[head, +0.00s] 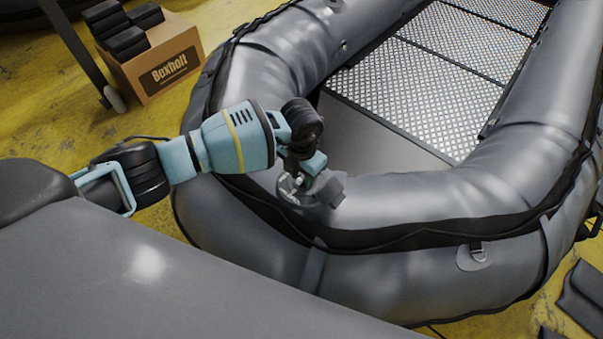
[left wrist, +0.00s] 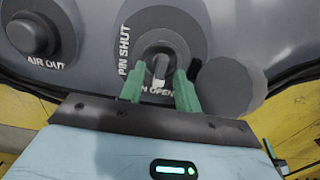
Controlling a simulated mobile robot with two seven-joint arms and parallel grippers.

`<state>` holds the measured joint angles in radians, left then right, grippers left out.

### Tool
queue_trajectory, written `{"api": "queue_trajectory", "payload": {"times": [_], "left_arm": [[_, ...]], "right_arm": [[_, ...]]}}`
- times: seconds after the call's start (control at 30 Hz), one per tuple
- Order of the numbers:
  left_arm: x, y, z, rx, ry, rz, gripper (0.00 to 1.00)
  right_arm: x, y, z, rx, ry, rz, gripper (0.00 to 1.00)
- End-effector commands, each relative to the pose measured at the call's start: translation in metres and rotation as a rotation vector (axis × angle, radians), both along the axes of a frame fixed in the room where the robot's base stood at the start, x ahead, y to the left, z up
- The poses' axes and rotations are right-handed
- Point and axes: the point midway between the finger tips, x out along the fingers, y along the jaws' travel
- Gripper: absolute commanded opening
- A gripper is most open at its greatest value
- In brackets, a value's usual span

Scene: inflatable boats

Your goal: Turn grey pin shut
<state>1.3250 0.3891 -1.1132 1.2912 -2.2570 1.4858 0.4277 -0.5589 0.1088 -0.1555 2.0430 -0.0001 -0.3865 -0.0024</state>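The grey pin (left wrist: 159,67) stands in the middle of a round dark grey valve (left wrist: 198,30) on the boat's tube. Its light end points down at the "PIN OPEN" label, which the fingers partly cover; "PIN SHUT" is printed to the left. My left gripper (left wrist: 160,76) has its green fingers on either side of the pin, with gaps visible beside it, so it looks open. In the head view the left gripper (head: 303,181) is at the valve (head: 290,192) on the near tube; the pin is too small to make out there. My right gripper is not in view.
The grey inflatable boat (head: 400,205) fills the middle and right. A round grey cap (left wrist: 232,90) hangs right of the valve. An "AIR OUT" knob (left wrist: 33,37) sits left of it. A cardboard box (head: 155,72) with black items stands on the yellow floor at back left.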

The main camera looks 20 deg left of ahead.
Motion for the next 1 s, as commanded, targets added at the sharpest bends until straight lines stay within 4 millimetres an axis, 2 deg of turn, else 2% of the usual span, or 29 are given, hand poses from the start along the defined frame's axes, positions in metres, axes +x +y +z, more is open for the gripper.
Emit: {"api": "queue_trajectory", "payload": {"times": [0.2, 0.47, 0.77, 1.0], "left_arm": [[-0.0001, -0.0002, -0.0001, -0.001, 0.0, 0.0, 0.33], [-0.0001, -0.0003, 0.0, -0.001, 0.0, 0.0, 0.0], [0.0001, 0.0, 0.0001, -0.003, 0.001, -0.014, 0.0], [0.0007, 0.0013, -0.0004, -0.013, 0.004, -0.111, 0.0]], "right_arm": [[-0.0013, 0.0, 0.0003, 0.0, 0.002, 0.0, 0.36], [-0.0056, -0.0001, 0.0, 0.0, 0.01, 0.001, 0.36], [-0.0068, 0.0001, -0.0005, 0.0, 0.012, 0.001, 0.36], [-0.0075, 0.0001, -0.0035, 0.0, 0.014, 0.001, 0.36]]}}
